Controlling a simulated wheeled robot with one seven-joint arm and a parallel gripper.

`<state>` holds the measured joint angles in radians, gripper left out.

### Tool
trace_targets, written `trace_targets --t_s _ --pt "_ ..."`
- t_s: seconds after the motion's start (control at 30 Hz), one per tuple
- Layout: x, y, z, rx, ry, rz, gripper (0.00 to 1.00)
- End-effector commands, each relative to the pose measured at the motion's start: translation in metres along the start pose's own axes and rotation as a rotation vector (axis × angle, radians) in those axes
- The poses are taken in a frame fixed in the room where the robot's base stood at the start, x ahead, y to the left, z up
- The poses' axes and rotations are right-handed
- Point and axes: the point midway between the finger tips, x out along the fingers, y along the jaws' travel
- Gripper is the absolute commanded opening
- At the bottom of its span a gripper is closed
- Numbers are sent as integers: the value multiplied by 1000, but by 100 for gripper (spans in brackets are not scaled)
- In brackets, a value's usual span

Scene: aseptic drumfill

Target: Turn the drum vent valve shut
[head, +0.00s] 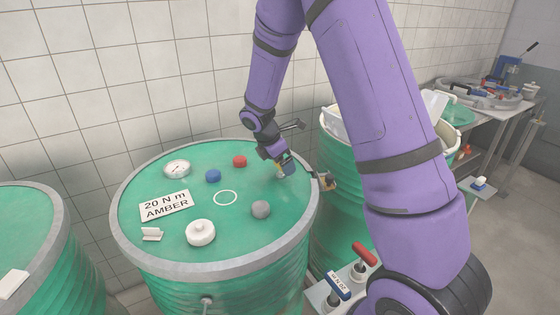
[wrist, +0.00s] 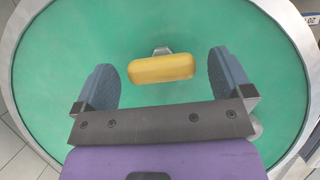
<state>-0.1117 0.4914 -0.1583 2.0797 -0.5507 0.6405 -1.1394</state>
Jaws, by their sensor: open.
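The vent valve shows in the wrist view as a yellow bar handle (wrist: 161,69) with a small grey metal part behind it. It lies crosswise over the green drum lid. My gripper (wrist: 168,80) is open, with one blue-grey finger on each side of the handle and a visible gap at both ends. In the head view my gripper (head: 286,163) is low over the right rear of the green drum's lid (head: 200,188). There the valve is mostly hidden by the gripper and cannot be made out clearly.
The lid also carries a gauge (head: 177,168), blue cap (head: 213,176), red cap (head: 239,161), grey knob (head: 260,209), white cap (head: 200,232) and "20 N m AMBER" label (head: 166,206). Another drum (head: 30,230) stands left. A red-handled tool (head: 364,254) is at front right.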

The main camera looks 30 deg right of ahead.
Motion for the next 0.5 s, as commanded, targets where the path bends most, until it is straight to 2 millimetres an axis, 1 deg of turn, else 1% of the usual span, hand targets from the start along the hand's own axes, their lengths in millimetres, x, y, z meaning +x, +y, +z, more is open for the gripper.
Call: trace_targets --t_s 0.13,0.17,0.2,0.27,0.3,0.37,0.5 --pt "0 0 0 0 0 0 98" --pt "0 0 0 0 0 0 96" --pt "0 0 0 0 0 0 86" --pt "0 0 0 0 0 0 73" --pt "0 0 0 0 0 0 63" --pt "0 0 0 0 0 0 50" --pt "0 0 0 2 0 0 49"
